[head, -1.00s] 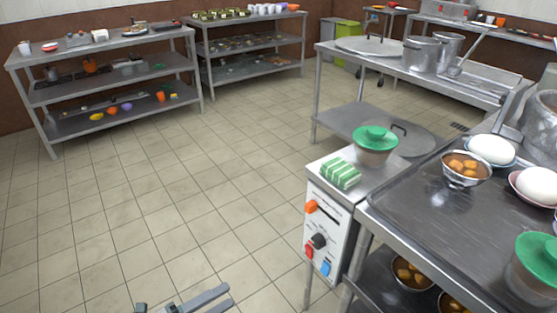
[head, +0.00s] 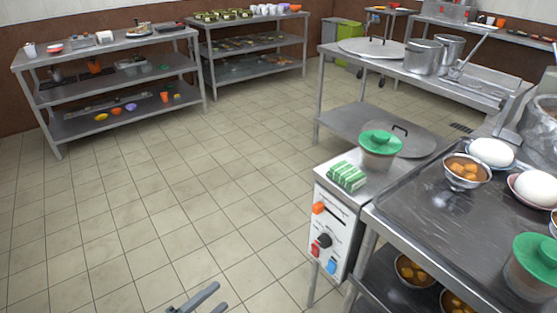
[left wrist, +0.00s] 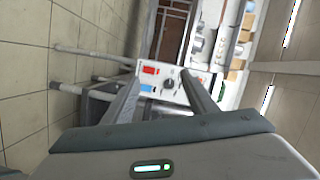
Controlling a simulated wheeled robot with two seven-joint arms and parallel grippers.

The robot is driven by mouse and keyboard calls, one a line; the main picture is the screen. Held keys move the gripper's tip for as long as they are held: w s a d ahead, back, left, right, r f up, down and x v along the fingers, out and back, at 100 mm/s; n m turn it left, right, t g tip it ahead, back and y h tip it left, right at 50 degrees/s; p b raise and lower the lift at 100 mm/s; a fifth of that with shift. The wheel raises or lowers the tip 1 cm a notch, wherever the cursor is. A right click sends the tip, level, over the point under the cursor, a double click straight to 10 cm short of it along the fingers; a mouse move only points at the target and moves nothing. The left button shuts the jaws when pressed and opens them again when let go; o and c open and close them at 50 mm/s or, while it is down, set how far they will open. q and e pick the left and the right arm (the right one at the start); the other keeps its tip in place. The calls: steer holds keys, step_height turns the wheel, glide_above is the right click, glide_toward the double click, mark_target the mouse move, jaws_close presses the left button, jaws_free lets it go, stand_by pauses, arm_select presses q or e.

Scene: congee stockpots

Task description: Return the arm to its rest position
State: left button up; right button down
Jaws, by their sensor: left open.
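My left gripper (head: 208,300) shows at the bottom edge of the head view, low over the tiled floor, with only its finger ends in the picture. In the left wrist view its two fingers (left wrist: 158,98) stand apart with nothing between them. Beyond the fingers in that view is the control panel (left wrist: 163,84) with its red switch and dark knob, some distance off. My right gripper is in neither view.
The control cabinet (head: 328,238) and a metal counter (head: 420,228) with bowls and green-lidded containers stand at the right. Metal shelves (head: 110,98) stand at the back left. The tiled floor (head: 160,200) between them is clear.

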arm_select(q)
steer(key=s+a+f+n+g+y+p, duration=0.1)
steer(key=s+a+f+n+y+p, duration=0.1)
steer(key=s+f+n+y+p, duration=0.3)
steer(key=s+a+f+n+g+y+p, duration=0.1)
steer(key=a+f+n+y+p, duration=0.15)
steer(key=f+n, duration=0.45)
steer(key=s+d+f+n+g+y+p, duration=0.1)
steer(key=s+f+n+g, duration=0.2)
steer(key=s, duration=0.6)
steer(key=s+d+f+n+g+y+p, duration=0.1)
steer(key=s+d+f+n+g+p, duration=0.1)
steer(key=s+f+n, duration=0.2)
steer(key=s+f, duration=0.3)
steer(key=s, duration=0.1)
steer(key=shift+s+n+g, duration=0.4)
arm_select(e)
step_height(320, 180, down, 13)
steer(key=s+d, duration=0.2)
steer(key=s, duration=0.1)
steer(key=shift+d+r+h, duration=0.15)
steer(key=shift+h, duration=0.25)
arm_select(q)
steer(key=shift+w, duration=0.1)
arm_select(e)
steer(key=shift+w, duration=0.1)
